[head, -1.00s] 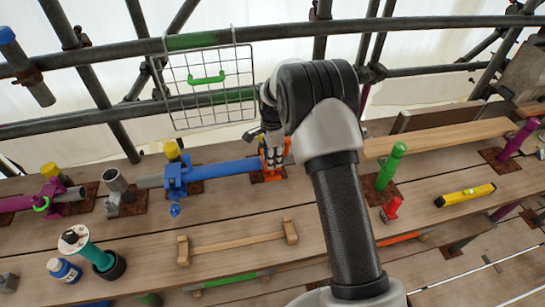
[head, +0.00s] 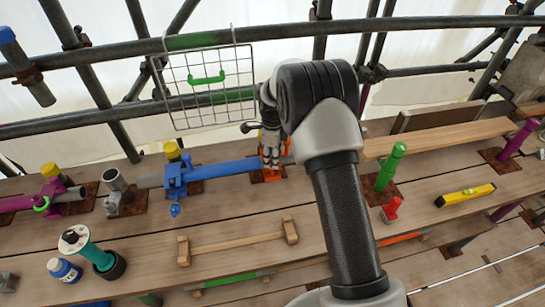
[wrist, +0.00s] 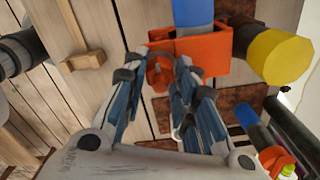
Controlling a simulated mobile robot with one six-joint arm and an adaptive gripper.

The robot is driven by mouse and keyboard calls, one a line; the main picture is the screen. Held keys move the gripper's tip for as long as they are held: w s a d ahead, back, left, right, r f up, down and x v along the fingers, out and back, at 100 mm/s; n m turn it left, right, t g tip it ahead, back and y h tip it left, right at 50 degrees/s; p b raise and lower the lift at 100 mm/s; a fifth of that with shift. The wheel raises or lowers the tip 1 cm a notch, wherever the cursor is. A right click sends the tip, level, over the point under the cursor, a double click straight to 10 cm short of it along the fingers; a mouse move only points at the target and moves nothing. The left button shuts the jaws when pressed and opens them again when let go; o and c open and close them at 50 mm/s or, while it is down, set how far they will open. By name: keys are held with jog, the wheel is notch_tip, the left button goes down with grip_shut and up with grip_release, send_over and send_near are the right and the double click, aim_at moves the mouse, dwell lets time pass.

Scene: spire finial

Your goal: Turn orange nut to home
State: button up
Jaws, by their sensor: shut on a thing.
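The orange clamp (head: 269,176) sits at the right end of a blue tube (head: 228,168) on the deck; in the wrist view its body (wrist: 214,50) wraps the tube. My gripper (head: 270,160) reaches down onto the clamp from above. In the wrist view my gripper (wrist: 161,70) has its two fingers on either side of the orange nut (wrist: 160,77), at the clamp's left side. The fingers are shut on the nut and partly hide it. The nut's exact angle is hard to tell.
A blue clamp (head: 176,179) and a yellow-capped post (head: 172,151) stand left of the orange clamp. A green post (head: 390,166) stands to the right. A wire basket (head: 207,90) hangs behind. A wooden bar (head: 237,242) lies in front.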

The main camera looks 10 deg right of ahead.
jog(key=o, duration=1.1)
jog(key=shift+c, duration=0.2)
jog(key=shift+r, duration=0.1)
notch_tip(320, 180, up, 12)
